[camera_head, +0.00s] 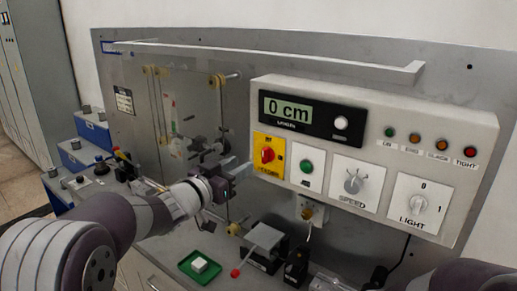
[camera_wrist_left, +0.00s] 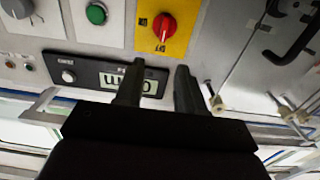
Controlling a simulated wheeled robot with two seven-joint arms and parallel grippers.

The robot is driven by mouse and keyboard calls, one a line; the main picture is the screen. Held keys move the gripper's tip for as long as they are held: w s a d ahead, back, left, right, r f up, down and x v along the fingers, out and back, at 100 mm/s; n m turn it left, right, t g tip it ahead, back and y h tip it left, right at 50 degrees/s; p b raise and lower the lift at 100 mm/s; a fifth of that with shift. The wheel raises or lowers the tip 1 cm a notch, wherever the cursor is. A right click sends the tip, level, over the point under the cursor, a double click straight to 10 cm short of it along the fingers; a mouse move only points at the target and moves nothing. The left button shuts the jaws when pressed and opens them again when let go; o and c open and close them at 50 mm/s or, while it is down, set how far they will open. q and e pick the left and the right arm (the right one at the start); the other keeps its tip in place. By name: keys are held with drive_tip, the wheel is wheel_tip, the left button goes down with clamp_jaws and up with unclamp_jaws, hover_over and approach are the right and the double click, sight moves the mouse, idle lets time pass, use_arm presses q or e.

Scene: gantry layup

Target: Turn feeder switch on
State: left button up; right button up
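The feeder switch is a red rotary knob (camera_head: 267,155) on a yellow plate (camera_head: 269,143), low on the left end of the control panel. The knob also shows at the top of the left wrist view (camera_wrist_left: 164,27), upside down. My left gripper (camera_head: 238,171) is just left of the yellow plate and apart from the knob. In the left wrist view its two fingers (camera_wrist_left: 156,76) are spread with nothing between them; the knob lies beyond their tips. My right gripper is out of view; only a dark part of that arm shows at the lower right.
The control panel (camera_head: 455,123) has a display (camera_head: 287,110) reading 0 cm, a green button (camera_head: 306,167), a speed dial (camera_head: 353,184) and a light switch (camera_head: 415,204). Rods and a clear plate (camera_head: 190,100) stand left of it. A green tray (camera_head: 187,266) lies below.

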sight(263, 151)
use_arm(q)
drive_tip(key=p+x, duration=0.1)
drive_tip(key=x, duration=0.3)
drive_tip(key=p+x, duration=0.1)
drive_tip(key=x, duration=0.3)
drive_tip(key=shift+w+f, duration=0.2)
drive_tip(key=shift+w, duration=0.3)
drive_tip(key=shift+w+d, duration=0.15)
drive_tip(key=shift+w, duration=0.05)
drive_tip(key=shift+s+d+r, duration=0.1)
drive_tip(key=shift+d+r, duration=0.05)
clamp_jaws()
